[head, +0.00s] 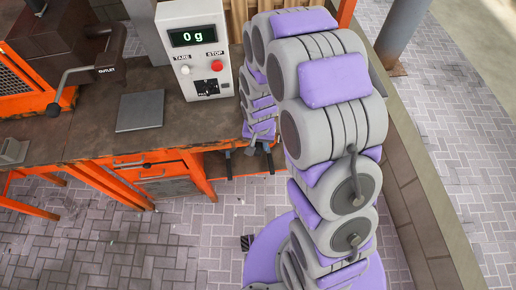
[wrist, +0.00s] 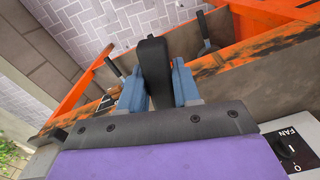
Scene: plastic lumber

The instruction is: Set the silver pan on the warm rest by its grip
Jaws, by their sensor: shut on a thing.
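My gripper (wrist: 158,90) shows in the wrist view with its two blue fingers shut on a black grip (wrist: 154,62). The grip is a dark, rounded bar standing between the fingers. I cannot make out a silver pan body attached to it in either view. In the head view my gripper (head: 258,141) is at the bench's front edge, below the scale box, and my arm hides part of it. A flat grey square plate (head: 140,110) lies on the bench to the left; I cannot tell whether it is the warm rest.
A white control box (head: 194,48) reading 0 g stands on the dark bench (head: 75,135). An orange machine (head: 22,98) with a crank lever is at the left. Orange framing (wrist: 245,45) and dark levers (wrist: 207,44) lie close around the gripper. Bench top around the plate is clear.

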